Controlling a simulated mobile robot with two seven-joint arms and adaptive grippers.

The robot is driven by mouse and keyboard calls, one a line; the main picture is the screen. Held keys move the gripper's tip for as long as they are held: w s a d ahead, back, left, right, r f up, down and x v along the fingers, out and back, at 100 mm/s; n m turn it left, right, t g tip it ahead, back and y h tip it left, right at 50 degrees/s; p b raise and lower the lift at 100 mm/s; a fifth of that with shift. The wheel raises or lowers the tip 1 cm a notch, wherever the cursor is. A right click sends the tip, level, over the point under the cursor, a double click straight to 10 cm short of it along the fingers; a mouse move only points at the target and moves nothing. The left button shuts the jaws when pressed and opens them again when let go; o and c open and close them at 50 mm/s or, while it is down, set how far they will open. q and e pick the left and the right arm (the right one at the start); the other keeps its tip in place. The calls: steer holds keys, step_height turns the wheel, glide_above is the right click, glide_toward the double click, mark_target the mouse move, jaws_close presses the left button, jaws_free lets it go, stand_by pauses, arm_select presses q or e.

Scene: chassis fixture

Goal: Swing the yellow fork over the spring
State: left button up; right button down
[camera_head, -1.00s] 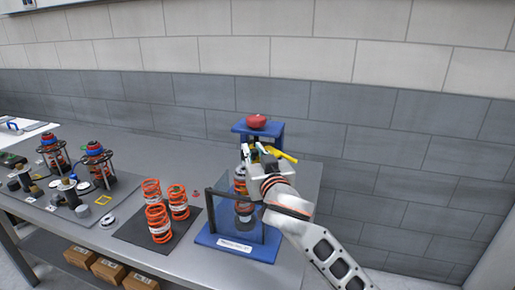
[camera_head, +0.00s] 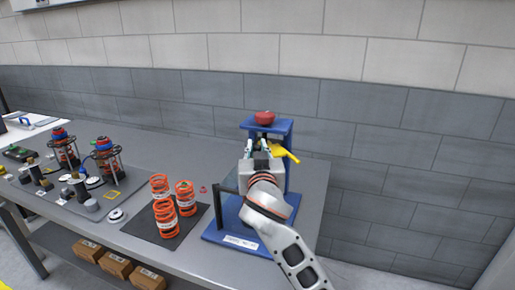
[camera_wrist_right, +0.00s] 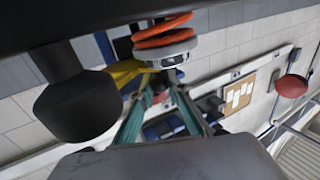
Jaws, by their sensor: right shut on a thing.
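The yellow fork (camera_head: 284,153) shows at the right side of the blue press fixture, just beyond my right gripper (camera_head: 264,147). In the right wrist view, the yellow fork (camera_wrist_right: 124,71) lies by the fingertips of my right gripper (camera_wrist_right: 157,78), which are shut on it; the exact contact is partly hidden. The orange spring (camera_wrist_right: 163,32) with a silver end cap shows just above the fingertips there. In the head view, my gripper and arm hide most of this spring. My left gripper is in neither view.
The blue fixture (camera_head: 220,232) has a red mushroom button (camera_head: 265,118) on top and a clear guard panel (camera_head: 230,182) at left. Loose orange springs (camera_head: 165,217) stand on a dark mat left of it. A black knob (camera_wrist_right: 75,100) is close to the wrist camera.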

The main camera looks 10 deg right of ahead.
steer(key=c, duration=2)
jaws_free()
steer(key=shift+o, duration=0.2)
